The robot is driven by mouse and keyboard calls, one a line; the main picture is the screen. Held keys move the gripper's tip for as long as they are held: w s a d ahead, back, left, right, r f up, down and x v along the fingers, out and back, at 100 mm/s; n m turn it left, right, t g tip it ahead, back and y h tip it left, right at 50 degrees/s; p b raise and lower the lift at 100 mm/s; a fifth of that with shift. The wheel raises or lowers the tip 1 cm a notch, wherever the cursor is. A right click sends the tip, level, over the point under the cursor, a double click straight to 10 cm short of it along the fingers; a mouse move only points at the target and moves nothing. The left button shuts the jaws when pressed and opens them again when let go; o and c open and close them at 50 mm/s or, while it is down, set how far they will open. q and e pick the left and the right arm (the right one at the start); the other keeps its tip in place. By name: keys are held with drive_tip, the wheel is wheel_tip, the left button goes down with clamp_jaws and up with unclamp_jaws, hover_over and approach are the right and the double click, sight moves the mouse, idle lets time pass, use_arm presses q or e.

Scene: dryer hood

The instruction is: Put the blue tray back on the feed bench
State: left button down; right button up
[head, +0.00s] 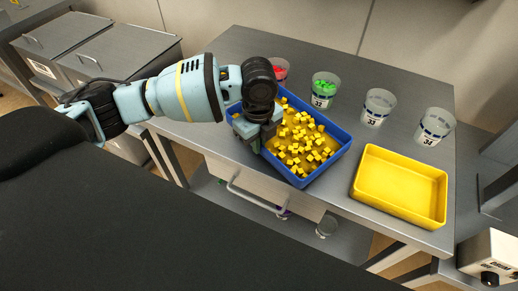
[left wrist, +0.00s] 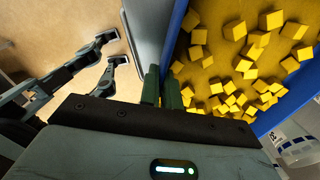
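The blue tray (head: 325,168), filled with several yellow cubes (head: 300,140), is at the front edge of the grey metal bench (head: 225,62). It looks level; I cannot tell whether it rests on the top or is just above it. My left gripper (head: 258,140) points down at the tray's left end. In the left wrist view its two dark green fingers (left wrist: 162,92) are on either side of the blue tray wall (left wrist: 177,35), close against it. The arm hides part of the tray's left end.
An empty yellow tray (head: 400,187) stands to the right on the bench. Behind are labelled clear cups: one with red pieces (head: 280,70), one with green pieces (head: 324,90), and two empty-looking ones (head: 377,107) (head: 434,126). A bar handle (head: 245,195) juts below the bench front.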

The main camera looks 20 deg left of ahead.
use_arm(q)
drive_tip(key=shift+f, duration=1.4)
drive_tip(key=shift+f, duration=0.15)
drive_tip(key=c, duration=1.6)
unclamp_jaws()
drive_tip(key=shift+f, duration=0.1)
wheel_tip(320, 180, up, 12)
drive_tip(key=shift+s+r+p, duration=0.1)
drive_tip(key=shift+r+p, duration=0.05)
drive_tip(key=shift+p, duration=0.2)
